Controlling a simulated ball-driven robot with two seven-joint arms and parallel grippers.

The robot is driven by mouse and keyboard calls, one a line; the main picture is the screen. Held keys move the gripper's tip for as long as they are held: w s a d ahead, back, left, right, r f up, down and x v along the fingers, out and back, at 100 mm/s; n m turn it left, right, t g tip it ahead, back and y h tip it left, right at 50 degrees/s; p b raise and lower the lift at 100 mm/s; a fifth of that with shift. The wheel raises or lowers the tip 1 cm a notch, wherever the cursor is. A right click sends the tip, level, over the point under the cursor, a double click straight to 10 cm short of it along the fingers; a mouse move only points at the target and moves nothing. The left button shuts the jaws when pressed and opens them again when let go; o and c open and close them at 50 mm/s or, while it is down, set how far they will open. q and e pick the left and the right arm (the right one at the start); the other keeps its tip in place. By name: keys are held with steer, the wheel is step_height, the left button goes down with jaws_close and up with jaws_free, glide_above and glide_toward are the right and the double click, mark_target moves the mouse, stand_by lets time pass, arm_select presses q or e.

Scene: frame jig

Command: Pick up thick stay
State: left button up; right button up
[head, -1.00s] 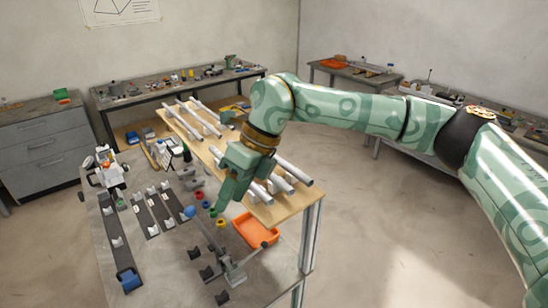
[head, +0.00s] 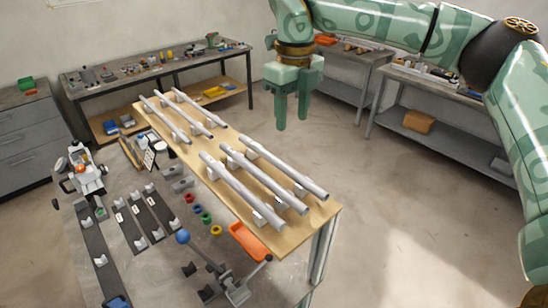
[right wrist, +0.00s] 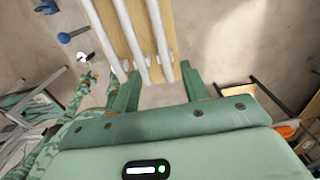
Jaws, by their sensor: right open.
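Several pale grey metal bars rest in holders on a wooden board. The near group of three looks thicker: a left bar (head: 240,188), a middle bar (head: 262,178) and a right bar (head: 290,172). The far group, with a thin bar (head: 192,109), looks slimmer. My right gripper (head: 292,122) points down, open and empty, in front of the room's back area, right of the bars in the picture. In the right wrist view its fingers (right wrist: 158,80) are apart, with bars (right wrist: 158,35) extending beyond them and nothing gripped.
A workbench (head: 160,75) stands behind. Open floor lies to the right.

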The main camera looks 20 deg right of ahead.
glide_above(292, 170)
step_height(292, 170, down, 4)
steer(key=f, duration=0.4)
steer(key=shift+w+a+f+p, duration=0.15)
steer(key=shift+a+f+p, duration=0.05)
steer(key=shift+f+p, duration=0.15)
steer(key=shift+f, duration=0.2)
steer(key=f, duration=0.1)
steer(key=f+p, duration=0.1)
steer(key=f, duration=0.2)
steer(key=shift+s+d+f, duration=0.2)
steer(key=shift+d+f, duration=0.05)
steer(key=shift+w+f, duration=0.1)
steer(key=shift+f, duration=0.15)
arm_select(q)
steer(key=shift+s+r, duration=0.25)
steer(key=shift+r, duration=0.25)
steer(key=shift+s+r, duration=0.25)
steer(key=shift+r, duration=0.25)
arm_select(e)
jaws_close()
